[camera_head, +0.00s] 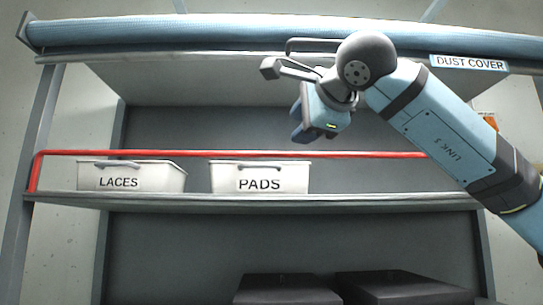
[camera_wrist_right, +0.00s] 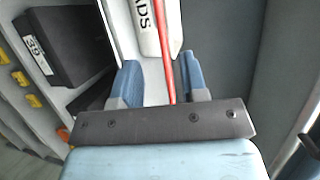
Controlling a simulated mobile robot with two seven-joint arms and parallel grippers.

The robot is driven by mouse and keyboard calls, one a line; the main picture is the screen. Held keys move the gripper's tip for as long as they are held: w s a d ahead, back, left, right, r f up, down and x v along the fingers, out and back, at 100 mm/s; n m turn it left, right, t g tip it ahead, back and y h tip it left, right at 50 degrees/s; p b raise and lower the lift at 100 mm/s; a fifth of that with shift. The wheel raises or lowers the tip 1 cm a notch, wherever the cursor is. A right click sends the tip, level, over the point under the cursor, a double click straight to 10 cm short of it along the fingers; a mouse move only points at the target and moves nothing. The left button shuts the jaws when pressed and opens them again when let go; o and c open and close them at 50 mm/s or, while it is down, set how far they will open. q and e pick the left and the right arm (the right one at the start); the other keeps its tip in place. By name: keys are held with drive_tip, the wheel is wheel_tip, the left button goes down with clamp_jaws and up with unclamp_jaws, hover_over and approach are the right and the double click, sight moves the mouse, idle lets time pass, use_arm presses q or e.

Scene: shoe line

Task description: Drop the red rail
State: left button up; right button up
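The red rail (camera_head: 230,153) runs level across the front of the shelf, above the bins' top edges, with its left end bent down to the shelf. It is up, and its right part passes behind my right arm. My right gripper (camera_head: 306,122) is open and empty, a little above the rail in the head view. In the right wrist view the rail (camera_wrist_right: 167,68) shows between the two spread blue fingers of the gripper (camera_wrist_right: 158,80), with space on both sides. I cannot tell how far the rail lies beyond the fingertips. My left gripper is not in view.
A LACES bin (camera_head: 130,177) and a PADS bin (camera_head: 260,178) stand on the shelf (camera_head: 330,201) at the rail. Dark boxes (camera_head: 287,290) lie below. A rolled blue dust cover (camera_head: 200,32) spans the top. The shelf right of PADS looks free.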

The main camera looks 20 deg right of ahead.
sight(273, 153)
drive_tip(key=p+x, duration=0.3)
drive_tip(key=x, duration=1)
drive_tip(key=shift+w+f+p, duration=0.1)
drive_tip(key=shift+w+p, duration=0.1)
drive_tip(key=shift+p, duration=0.1)
clamp_jaws()
